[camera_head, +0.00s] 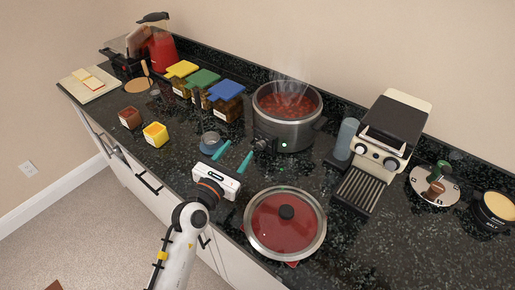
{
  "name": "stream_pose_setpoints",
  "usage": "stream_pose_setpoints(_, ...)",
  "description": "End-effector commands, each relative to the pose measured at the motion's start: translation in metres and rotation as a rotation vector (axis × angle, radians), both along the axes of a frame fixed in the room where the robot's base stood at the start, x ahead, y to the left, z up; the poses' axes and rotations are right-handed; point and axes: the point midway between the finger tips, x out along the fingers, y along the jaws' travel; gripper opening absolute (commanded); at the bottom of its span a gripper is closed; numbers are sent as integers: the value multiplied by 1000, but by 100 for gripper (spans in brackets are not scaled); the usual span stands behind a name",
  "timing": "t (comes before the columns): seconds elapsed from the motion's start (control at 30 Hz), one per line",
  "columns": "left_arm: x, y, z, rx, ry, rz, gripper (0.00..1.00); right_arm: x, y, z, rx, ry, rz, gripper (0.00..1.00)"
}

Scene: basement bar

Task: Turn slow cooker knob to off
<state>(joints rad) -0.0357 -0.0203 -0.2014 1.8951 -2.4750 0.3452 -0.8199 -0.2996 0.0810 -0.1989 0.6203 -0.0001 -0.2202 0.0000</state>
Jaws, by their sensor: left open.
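The slow cooker (286,132) stands at the back middle of the dark counter, uncovered, with steaming red food inside. Its dark knob (264,144) is low on the front left, with a small green light to its right. The knob's exact setting is too small to read. My left gripper (233,158) is open, its two teal fingers pointing at the cooker's front. The fingertips are just left of the knob and look empty. I cannot tell whether they touch it. My right gripper is not in view.
A red glass lid (270,222) lies in front of the cooker. A coffee machine (388,130) stands to the right. Canisters with a yellow, a green and a blue lid (226,90) stand to the left. A small grey-blue cup (211,141) is close behind my left gripper.

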Motion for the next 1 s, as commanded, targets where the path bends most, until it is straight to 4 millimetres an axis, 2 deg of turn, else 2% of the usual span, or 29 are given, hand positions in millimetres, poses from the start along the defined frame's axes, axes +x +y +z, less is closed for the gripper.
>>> stream_pose_setpoints(0.03, 7, -6, -15, 146, 27, -20, 52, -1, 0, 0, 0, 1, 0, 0)
stream_pose_setpoints(0.1, 12, -9, -35, 318, 63, -40, 52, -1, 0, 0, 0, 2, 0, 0)
stream_pose_setpoints(0.2, 16, -8, -54, 477, 104, -56, 52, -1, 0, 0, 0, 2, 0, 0)
stream_pose_setpoints(0.3, 20, -7, -63, 550, 125, -61, 52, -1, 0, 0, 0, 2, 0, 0)
stream_pose_setpoints(0.47, 35, -13, -70, 567, 131, -63, 52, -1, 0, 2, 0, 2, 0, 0)
stream_pose_setpoints(0.8, 92, -37, -90, 563, 130, -62, 52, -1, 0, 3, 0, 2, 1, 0)
stream_pose_setpoints(1.0, 114, -47, -99, 563, 129, -63, 52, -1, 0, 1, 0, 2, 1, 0)
